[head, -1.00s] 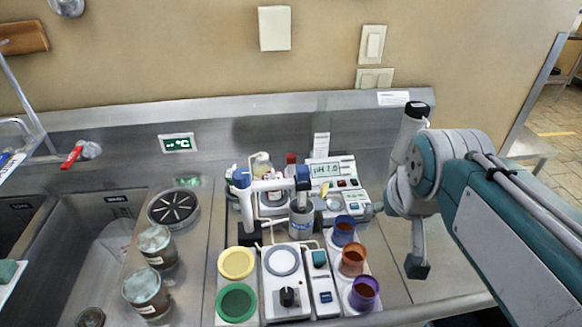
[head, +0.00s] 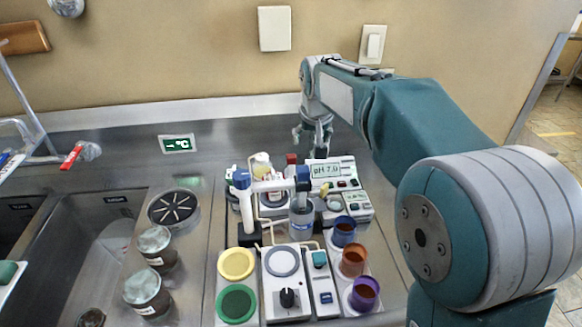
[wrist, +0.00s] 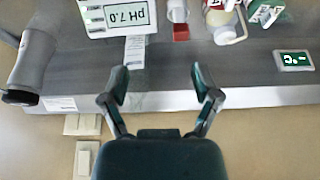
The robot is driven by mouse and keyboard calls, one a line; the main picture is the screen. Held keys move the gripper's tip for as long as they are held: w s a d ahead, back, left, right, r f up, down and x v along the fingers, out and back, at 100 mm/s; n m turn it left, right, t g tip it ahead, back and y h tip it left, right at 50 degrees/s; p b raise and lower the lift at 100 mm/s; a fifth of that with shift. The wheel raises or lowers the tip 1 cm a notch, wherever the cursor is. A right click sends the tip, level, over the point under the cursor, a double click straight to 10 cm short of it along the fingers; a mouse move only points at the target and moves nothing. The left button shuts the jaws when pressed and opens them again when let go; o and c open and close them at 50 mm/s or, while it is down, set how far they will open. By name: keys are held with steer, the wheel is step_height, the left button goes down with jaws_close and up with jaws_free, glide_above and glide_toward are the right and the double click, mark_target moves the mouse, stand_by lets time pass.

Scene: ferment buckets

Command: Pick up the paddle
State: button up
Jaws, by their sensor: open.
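I cannot make out a clear paddle in either view. A brown wooden piece (head: 22,38) is at the upper left of the head view, but I cannot tell whether it is the paddle. My gripper (head: 314,148) points down over the back of the counter, behind the pH meter (head: 334,172). In the wrist view my gripper (wrist: 160,86) has its fingers wide apart with nothing between them. A white label strip (wrist: 135,52) lies beyond the left finger, next to the pH meter (wrist: 117,15).
A bench unit with colored cups (head: 352,260) and round pads (head: 236,264) fills the middle. Two jars (head: 147,292) stand beside the sink (head: 95,250) at left. A grey cylinder (wrist: 35,58) stands near the wall.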

glide_toward(291, 157)
steer(key=x, duration=1.1)
steer(key=shift+w+f, duration=0.15)
steer(key=shift+f, duration=0.15)
jaws_close()
